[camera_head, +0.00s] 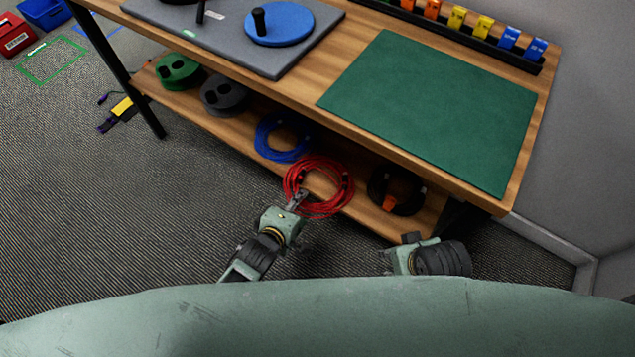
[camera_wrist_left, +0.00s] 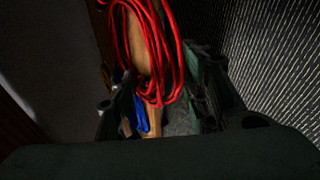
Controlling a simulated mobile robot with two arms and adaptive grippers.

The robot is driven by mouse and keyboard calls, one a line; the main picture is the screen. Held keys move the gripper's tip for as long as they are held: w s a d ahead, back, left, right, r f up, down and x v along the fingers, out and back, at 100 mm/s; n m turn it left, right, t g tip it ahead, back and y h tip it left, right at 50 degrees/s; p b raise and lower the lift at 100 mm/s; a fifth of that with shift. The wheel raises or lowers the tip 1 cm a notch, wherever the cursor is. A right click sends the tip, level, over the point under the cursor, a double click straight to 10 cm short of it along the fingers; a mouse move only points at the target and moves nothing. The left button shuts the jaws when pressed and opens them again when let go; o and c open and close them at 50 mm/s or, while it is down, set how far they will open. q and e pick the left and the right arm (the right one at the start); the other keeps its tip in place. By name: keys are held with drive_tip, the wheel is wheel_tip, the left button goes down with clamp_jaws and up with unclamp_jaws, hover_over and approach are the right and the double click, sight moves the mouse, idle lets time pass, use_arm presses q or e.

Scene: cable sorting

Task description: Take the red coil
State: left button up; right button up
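The red coil (camera_head: 318,186) lies on the lower shelf of the workbench, its near edge at the shelf's front edge. My left gripper (camera_head: 297,201) is at the coil's near left edge and overlaps it in the head view. In the left wrist view, its fingers (camera_wrist_left: 160,105) stand apart, with strands of the red coil (camera_wrist_left: 150,60) showing between and beyond them. I cannot tell whether they touch the coil. My right gripper (camera_head: 412,239) is below the shelf's right end, apart from the coil; its fingers are not clear enough to judge.
On the lower shelf (camera_head: 225,125), a blue coil (camera_head: 281,137) lies left of the red one, and a black coil (camera_head: 396,191) with an orange part lies to the right. Green (camera_head: 179,71) and grey (camera_head: 223,95) reels sit further left. The tabletop with a green mat (camera_head: 435,105) overhangs the shelf.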

use_arm(q)
clamp_jaws()
drive_tip(key=shift+r, duration=0.2)
idle(0.4)
